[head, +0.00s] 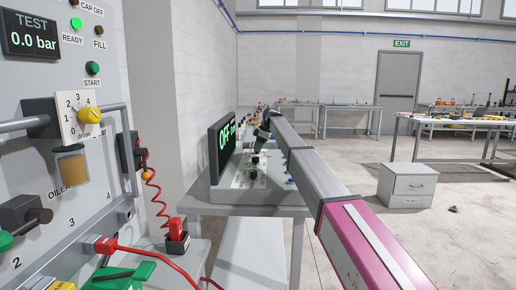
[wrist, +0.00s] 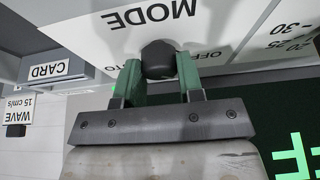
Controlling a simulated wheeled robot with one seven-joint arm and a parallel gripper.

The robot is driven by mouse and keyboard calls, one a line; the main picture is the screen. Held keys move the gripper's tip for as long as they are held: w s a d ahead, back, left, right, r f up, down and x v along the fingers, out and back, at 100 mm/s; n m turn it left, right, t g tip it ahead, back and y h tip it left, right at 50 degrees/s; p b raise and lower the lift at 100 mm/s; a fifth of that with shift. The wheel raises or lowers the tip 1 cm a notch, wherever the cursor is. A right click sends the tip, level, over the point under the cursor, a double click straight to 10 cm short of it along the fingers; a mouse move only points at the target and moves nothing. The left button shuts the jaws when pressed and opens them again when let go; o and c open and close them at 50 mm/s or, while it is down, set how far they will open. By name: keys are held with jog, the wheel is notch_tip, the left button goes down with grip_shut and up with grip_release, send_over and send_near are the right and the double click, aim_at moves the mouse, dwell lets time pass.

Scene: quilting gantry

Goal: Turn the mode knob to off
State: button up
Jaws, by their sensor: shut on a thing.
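The mode knob (wrist: 158,60) is a round black knob on a white panel, under the upside-down label MODE (wrist: 155,15) in the wrist view. My gripper (wrist: 160,76) has its two green fingers on either side of the knob and is shut on it. The label OFF (wrist: 203,54) shows beside the right finger, and a partly covered label ending in TO shows by the left finger. The knob's pointer cannot be made out. In the head view my gripper (head: 259,141) is small, over the control panel (head: 232,178) on the grey bench.
A dark screen (head: 222,146) with green OFF text stands beside the control panel. A large grey test panel (head: 60,150) with knobs, handles and a coiled red cord fills the left. A small drawer cabinet (head: 407,187) stands on the open floor at right.

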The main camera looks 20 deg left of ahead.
jog(key=o, duration=0.9)
jog(key=shift+r, duration=0.1)
jog(key=v, duration=1)
jog(key=shift+d+r, duration=0.15)
jog(key=shift+r, duration=0.15)
